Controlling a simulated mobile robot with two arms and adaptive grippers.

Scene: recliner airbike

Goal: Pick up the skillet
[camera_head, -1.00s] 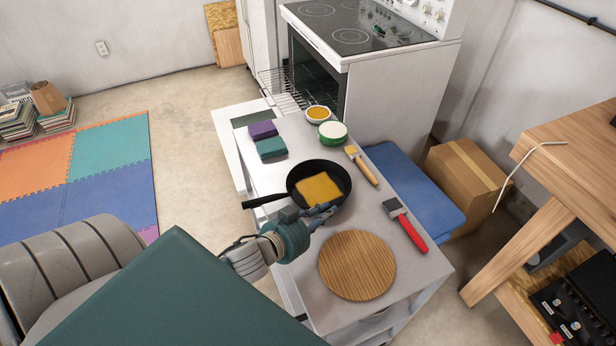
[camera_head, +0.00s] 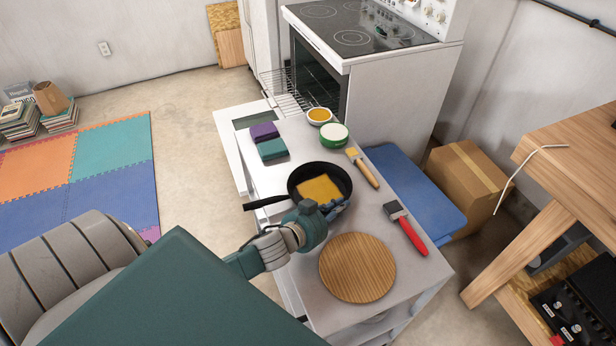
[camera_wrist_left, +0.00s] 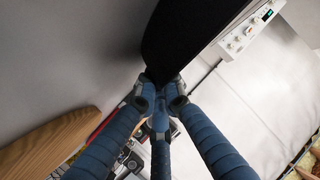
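The black skillet (camera_head: 346,172) sits on the grey cart top with a flat yellow-brown piece (camera_head: 318,188) in it. Its handle (camera_head: 265,202) points left, out over the cart's edge. My left gripper (camera_head: 338,205) is at the skillet's near right rim. In the left wrist view, the blue fingers (camera_wrist_left: 161,92) come close together around the edge of the dark skillet (camera_wrist_left: 188,35). They appear shut on it; the exact contact is partly hidden. The skillet shows no clear lift off the cart. My right gripper is not in view.
A round wooden board (camera_head: 357,267) lies just in front of the skillet. Purple (camera_head: 264,131) and teal (camera_head: 272,149) blocks and two small bowls stand behind. The stove (camera_head: 400,100) is at the back.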

